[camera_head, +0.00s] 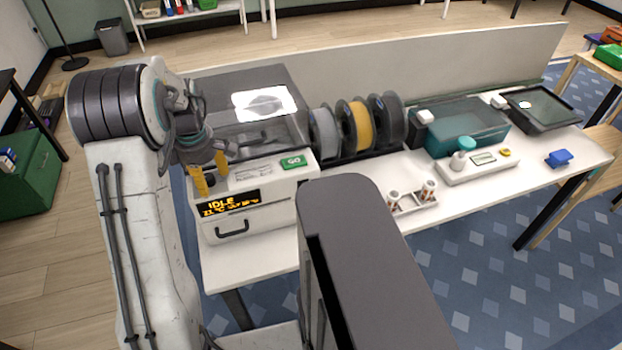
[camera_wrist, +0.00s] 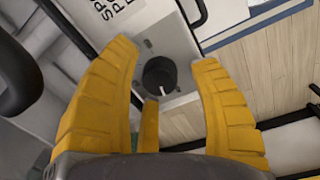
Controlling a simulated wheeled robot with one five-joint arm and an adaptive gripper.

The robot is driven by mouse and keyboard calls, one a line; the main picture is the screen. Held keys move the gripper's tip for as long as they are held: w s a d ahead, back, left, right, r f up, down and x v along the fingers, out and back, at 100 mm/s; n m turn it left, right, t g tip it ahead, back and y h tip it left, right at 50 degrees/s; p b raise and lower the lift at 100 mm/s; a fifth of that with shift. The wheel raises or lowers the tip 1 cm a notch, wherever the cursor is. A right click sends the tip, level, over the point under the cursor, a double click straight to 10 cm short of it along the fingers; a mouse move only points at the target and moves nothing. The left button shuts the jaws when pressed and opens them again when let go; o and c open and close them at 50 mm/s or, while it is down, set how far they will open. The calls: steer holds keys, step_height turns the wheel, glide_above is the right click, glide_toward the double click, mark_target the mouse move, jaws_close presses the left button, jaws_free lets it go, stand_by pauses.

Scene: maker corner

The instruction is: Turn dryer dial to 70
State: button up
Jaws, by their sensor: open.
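The dryer (camera_head: 277,203) is a white box with a clear lid at the left end of the bench. Its black display (camera_head: 229,203) reads IDLE in orange, with a smaller line below that I cannot read surely. A green GO button (camera_head: 292,162) is on its sloped panel.
Filament spools (camera_head: 356,124) stand right of the dryer. A teal-sided box (camera_head: 465,128), a small tray (camera_head: 410,205) and a blue item (camera_head: 559,158) are farther right. A black handle (camera_head: 232,229) sits on the dryer's front. A low grey panel (camera_head: 440,65) runs behind the bench.

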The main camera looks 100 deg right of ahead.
steer(key=shift+r+n+p, duration=0.15)
steer(key=shift+n+p, duration=0.65)
steer(key=shift+n, duration=0.4)
steer(key=n+p, duration=0.1)
steer(key=p, duration=0.1)
steer(key=shift+n+p, duration=0.3)
steer(key=shift+p, duration=0.1)
